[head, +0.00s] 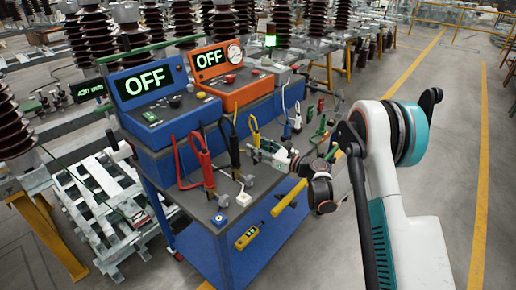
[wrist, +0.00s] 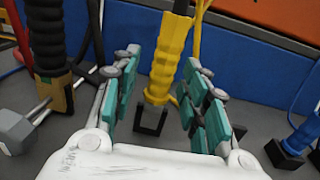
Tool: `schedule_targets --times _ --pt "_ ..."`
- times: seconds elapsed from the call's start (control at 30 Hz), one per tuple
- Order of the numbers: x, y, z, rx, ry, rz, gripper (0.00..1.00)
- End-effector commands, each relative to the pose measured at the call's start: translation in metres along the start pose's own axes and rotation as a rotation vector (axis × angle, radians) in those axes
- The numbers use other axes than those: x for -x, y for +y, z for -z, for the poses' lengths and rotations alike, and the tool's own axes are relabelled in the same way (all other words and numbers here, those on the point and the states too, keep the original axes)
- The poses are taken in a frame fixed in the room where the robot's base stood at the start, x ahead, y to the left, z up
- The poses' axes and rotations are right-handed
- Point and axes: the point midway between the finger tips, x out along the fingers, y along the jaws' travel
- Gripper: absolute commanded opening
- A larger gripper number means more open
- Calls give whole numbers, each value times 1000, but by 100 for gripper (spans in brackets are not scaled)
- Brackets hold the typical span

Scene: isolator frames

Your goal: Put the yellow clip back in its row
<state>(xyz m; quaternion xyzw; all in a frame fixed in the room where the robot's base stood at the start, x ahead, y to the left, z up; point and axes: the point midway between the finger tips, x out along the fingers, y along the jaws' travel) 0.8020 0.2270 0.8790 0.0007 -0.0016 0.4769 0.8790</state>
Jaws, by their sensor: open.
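The yellow clip (wrist: 168,65) stands upright on the grey cart top, with its lower end at a small dark block (wrist: 150,119). In the head view the yellow clip (head: 254,131) is in the row between a black clip (head: 233,145) and a blue clip (head: 286,130). My gripper (wrist: 161,62) is open, with teal-padded fingers to the left and right of the yellow clip in the wrist view. A gap shows on both sides, and I see no grip on it. How deep the clip lies between the fingers is hard to tell.
A red clip (head: 204,160) stands left of the black one; a green clip (head: 320,128) is to the right. Blue (head: 150,90) and orange (head: 222,75) consoles reading OFF rise behind. Cables loop behind the clips.

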Motion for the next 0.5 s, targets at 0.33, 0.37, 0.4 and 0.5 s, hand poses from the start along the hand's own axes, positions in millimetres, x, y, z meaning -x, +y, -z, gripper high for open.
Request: schedule_targets --times 0.33,0.37,0.4,0.5 --pt "49 -2 0 0 0 3 41" --pt "55 -2 0 0 0 4 41" --pt "64 -1 0 0 0 4 41" --pt "83 -2 0 0 0 4 41"
